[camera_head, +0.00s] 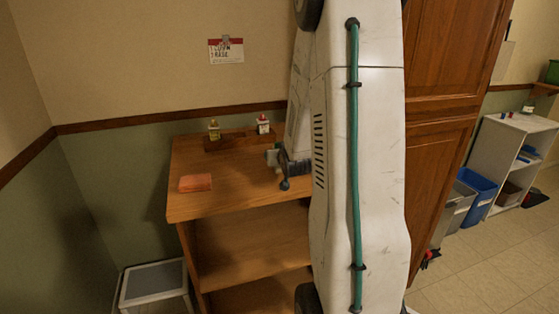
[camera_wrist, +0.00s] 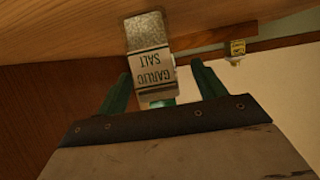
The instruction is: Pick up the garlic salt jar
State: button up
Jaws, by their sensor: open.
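The garlic salt jar (camera_wrist: 150,62) shows in the wrist view with its label upside down and a grey speckled part above the label. It is between and just beyond the two green fingers of my gripper (camera_wrist: 163,80), with visible space at each side. The gripper is open and not closed on it. In the head view my gripper (camera_head: 284,180) is over the right part of the wooden table top. A small pale grey thing (camera_head: 271,157) beside it is probably the jar. My arm hides much of that area.
Two small bottles stand on a low wooden rack (camera_head: 236,142) at the back: one yellowish (camera_head: 214,129), one red and white (camera_head: 263,125). An orange sponge (camera_head: 195,183) lies at the left on the table (camera_head: 205,207). A wooden cabinet (camera_head: 440,130) is right of my arm.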

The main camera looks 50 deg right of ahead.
jog(key=x, duration=0.3)
jog(key=shift+w+d+f, duration=0.1)
jog(key=shift+d+f, duration=0.05)
jog(key=shift+d, duration=0.2)
jog(key=c, duration=1.1)
